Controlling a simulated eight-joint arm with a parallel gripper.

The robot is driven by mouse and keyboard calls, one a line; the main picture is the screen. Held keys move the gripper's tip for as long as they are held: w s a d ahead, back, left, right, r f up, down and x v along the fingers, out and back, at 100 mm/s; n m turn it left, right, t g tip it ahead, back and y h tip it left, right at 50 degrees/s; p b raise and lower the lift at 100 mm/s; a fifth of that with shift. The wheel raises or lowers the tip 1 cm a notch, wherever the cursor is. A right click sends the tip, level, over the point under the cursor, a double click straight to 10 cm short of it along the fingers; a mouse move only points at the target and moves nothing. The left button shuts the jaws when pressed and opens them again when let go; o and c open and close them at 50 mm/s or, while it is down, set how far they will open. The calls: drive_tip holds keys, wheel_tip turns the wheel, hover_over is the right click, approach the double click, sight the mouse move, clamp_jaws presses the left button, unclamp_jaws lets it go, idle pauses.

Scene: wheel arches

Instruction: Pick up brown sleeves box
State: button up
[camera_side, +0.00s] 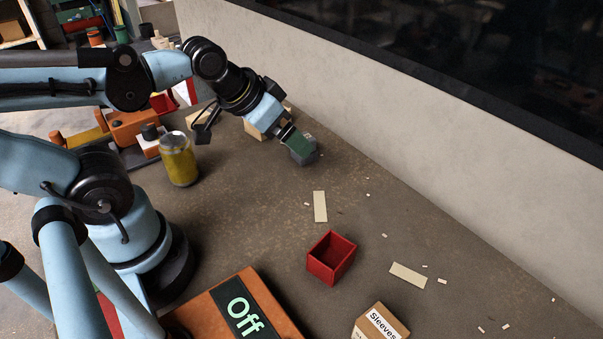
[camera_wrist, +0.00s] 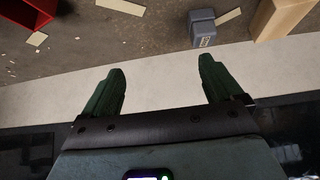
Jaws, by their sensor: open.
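The brown sleeves box (camera_side: 381,324) stands at the bottom edge of the side view, cut off by the frame. It has a white label reading "Sleeves". It does not show in the wrist view. My gripper (camera_side: 296,143) is far from it, up and to the left in the side view, near a small grey box. In the wrist view the two green fingers of my gripper (camera_wrist: 160,88) are spread apart with nothing between them.
A grey box (camera_side: 305,155) is close to my gripper and also shows in the wrist view (camera_wrist: 203,30). An open red bin (camera_side: 331,258) stands mid-table. A yellow can (camera_side: 179,160) and an orange "Off" box (camera_side: 207,314) stand left. A pale wall (camera_side: 420,120) runs behind.

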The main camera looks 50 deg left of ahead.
drive_tip(key=n+g+h, duration=1.2)
drive_tip(key=n, duration=0.1)
approach(382, 325)
drive_tip(key=shift+s+d+f+g+h, duration=0.15)
drive_tip(key=shift+s+d+f, duration=0.25)
drive_tip(key=shift+d, duration=0.15)
drive_tip(key=shift+s+d+f+g+h, duration=0.15)
drive_tip(key=shift+s+d+f, duration=0.3)
drive_tip(key=shift+d, duration=0.15)
drive_tip(key=shift+n, duration=0.3)
drive_tip(key=shift+w+x, duration=0.2)
drive_tip(key=shift+x, duration=1.15)
drive_tip(key=shift+w+x, duration=0.2)
drive_tip(key=shift+x, duration=1.15)
drive_tip(key=shift+d, duration=0.15)
drive_tip(key=c, duration=1.3)
